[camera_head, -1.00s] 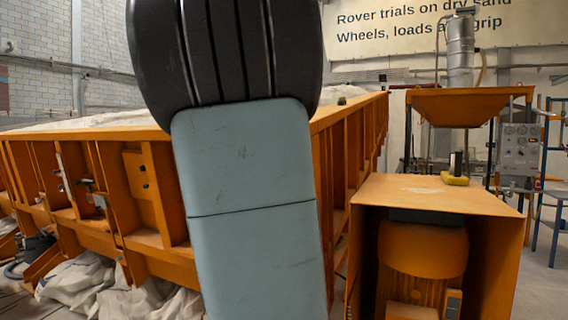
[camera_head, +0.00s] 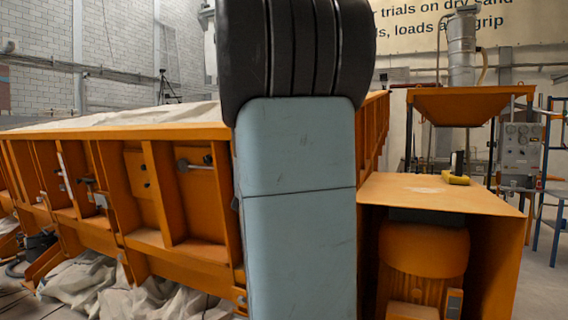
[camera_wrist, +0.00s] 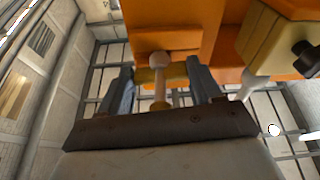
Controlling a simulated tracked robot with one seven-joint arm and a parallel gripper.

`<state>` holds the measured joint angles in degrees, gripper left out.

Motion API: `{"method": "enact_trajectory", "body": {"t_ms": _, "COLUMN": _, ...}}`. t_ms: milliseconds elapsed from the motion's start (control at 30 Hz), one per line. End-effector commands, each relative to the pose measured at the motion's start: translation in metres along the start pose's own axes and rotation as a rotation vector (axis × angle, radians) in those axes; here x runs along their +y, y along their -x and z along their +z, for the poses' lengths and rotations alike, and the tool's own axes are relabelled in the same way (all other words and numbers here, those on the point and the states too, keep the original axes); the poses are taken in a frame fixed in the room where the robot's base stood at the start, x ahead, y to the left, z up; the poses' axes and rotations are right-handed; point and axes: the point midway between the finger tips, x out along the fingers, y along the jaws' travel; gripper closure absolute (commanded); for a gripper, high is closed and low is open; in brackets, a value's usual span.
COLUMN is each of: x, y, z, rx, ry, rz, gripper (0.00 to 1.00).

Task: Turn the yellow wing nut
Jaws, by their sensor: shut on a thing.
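The yellow wing nut (camera_wrist: 178,74) shows in the wrist view between my fingers, beside an orange part of the rig. A pale rod with a round end (camera_wrist: 158,60) stands in front of it and hides part of it. My gripper (camera_wrist: 160,68) has its two blue-grey fingers on either side of the wing nut and is shut on it. In the head view my arm hides the gripper and the wing nut.
The orange sandbed wall (camera_head: 120,133) has upright ribs and a short grey rod (camera_head: 195,165). An orange box (camera_head: 440,192) stands at right with a small yellow object (camera_head: 456,180) on top. Crumpled pale cloth (camera_head: 150,298) lies below the sandbed.

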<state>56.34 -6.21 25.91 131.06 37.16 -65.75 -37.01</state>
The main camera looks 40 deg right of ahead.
Motion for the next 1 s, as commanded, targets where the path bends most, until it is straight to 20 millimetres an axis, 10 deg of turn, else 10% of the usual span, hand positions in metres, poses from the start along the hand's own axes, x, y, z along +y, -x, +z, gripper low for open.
{"method": "enact_trajectory", "body": {"t_ms": 467, "x": 0.0012, "y": -0.0006, "z": 0.0008, "rx": -0.001, "ry": -0.008, "rz": 0.005, "gripper": 0.66}}
{"method": "enact_trajectory", "body": {"t_ms": 500, "x": 0.0012, "y": -0.0006, "z": 0.0007, "rx": -0.001, "ry": -0.008, "rz": 0.005, "gripper": 0.32}}
{"method": "enact_trajectory", "body": {"t_ms": 733, "x": 0.0009, "y": -0.0006, "z": 0.0001, "rx": 0.000, "ry": -0.009, "rz": 0.004, "gripper": 0.11}}
{"method": "enact_trajectory", "body": {"t_ms": 1000, "x": 0.0006, "y": 0.0007, "z": -0.0004, "rx": 0.001, "ry": -0.009, "rz": 0.004, "gripper": 0.11}}
